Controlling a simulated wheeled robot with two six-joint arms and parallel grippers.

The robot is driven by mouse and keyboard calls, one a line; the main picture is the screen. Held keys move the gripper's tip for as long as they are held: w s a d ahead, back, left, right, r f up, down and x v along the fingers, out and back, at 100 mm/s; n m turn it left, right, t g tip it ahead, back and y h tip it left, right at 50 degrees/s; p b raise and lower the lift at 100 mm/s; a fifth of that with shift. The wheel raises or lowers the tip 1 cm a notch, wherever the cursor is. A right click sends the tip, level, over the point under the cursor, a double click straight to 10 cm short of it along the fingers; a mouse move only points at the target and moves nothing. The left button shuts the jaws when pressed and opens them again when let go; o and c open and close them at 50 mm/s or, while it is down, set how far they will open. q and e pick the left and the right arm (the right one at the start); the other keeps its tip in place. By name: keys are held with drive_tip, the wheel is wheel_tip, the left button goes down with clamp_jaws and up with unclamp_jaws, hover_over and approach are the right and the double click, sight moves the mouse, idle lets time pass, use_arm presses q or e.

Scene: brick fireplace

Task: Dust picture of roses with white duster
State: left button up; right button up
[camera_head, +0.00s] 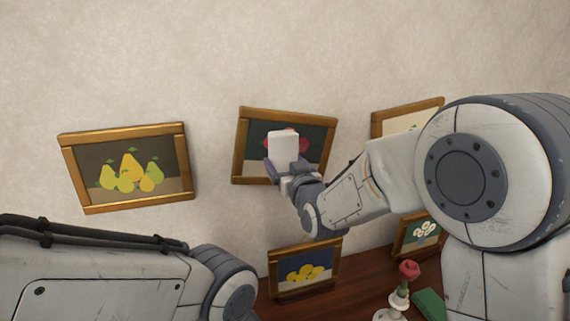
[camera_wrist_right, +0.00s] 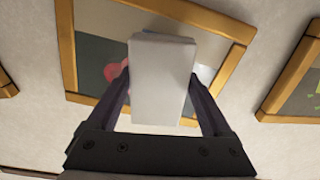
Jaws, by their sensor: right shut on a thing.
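The picture of roses (camera_head: 314,139) hangs on the wall in a gold frame, with red blooms on a dark ground partly hidden behind my gripper and the duster. It also shows in the right wrist view (camera_wrist_right: 97,58). My right gripper (camera_head: 287,168) is shut on the white duster (camera_head: 283,146), a pale block. In the right wrist view the duster (camera_wrist_right: 162,80) sits between both fingers, in front of the picture. I cannot tell whether it touches the picture. My left arm shows at the lower left, but its gripper is out of view.
A pear picture (camera_head: 127,170) hangs to the left, another picture (camera_head: 405,118) to the right, partly behind my right arm. On the wooden surface (camera_head: 345,291) below stand a yellow-fruit picture (camera_head: 304,270), a white-flower picture (camera_head: 418,234), a rose in a vase (camera_head: 404,285) and a green item (camera_head: 430,303).

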sight(307, 157)
drive_tip(key=shift+x, duration=0.9)
